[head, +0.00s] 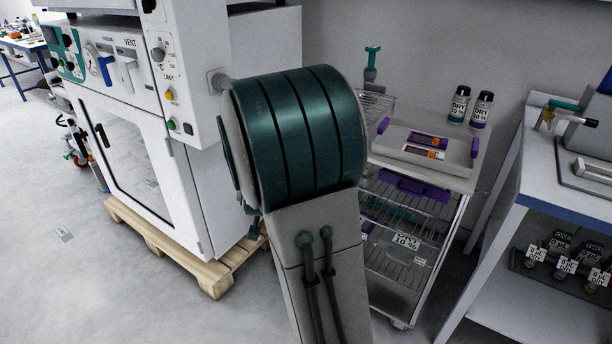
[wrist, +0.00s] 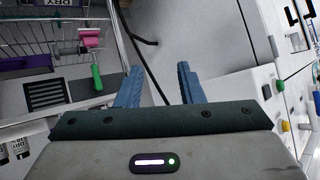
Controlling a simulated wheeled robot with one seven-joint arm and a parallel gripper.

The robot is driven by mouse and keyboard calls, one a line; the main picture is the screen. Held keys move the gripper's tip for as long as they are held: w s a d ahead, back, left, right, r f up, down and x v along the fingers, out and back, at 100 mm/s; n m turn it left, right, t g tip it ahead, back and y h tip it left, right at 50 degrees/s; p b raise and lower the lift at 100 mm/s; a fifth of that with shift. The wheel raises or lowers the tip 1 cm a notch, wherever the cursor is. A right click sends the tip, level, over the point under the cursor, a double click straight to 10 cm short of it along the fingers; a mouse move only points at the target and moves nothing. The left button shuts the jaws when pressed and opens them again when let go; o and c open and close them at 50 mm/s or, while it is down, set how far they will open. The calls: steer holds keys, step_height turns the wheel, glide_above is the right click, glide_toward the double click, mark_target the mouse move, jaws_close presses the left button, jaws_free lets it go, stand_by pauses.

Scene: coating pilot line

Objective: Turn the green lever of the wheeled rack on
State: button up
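The wheeled rack (head: 440,178) stands right of my arm in the head view, with wire shelves and a tray on top. A teal T-shaped handle (head: 372,58) stands upright on a grey base at its back left corner; I cannot tell whether this is the green lever. In the wrist view a bright green handle (wrist: 97,78) with a pink and white head lies left of my fingers, near a wire shelf (wrist: 40,38). My gripper (wrist: 158,86) is open, its blue fingers apart with nothing seen between them. My arm hides the gripper in the head view.
A white oven cabinet (head: 135,165) on a wooden pallet (head: 185,255) stands left; its button panel also shows in the wrist view (wrist: 285,90). Two dark-labelled bottles (head: 470,108) and a tray (head: 425,150) top the rack. A bench (head: 515,185) stands close on the right.

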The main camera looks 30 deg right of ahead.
steer(key=w+d+f+m+t+h+b, duration=0.1)
steer(key=d+f+m+h+b, duration=0.15)
steer(key=d+f+h, duration=0.4)
steer(key=w+d+f+m+h+b, duration=0.1)
steer(key=d+f+h+b, duration=0.25)
steer(key=d, duration=0.55)
steer(key=shift+n, duration=0.35)
steer(key=x, duration=0.9)
steer(key=r+b+x, duration=0.1)
steer(key=x, duration=0.3)
steer(key=shift+w, duration=0.25)
jaws_close()
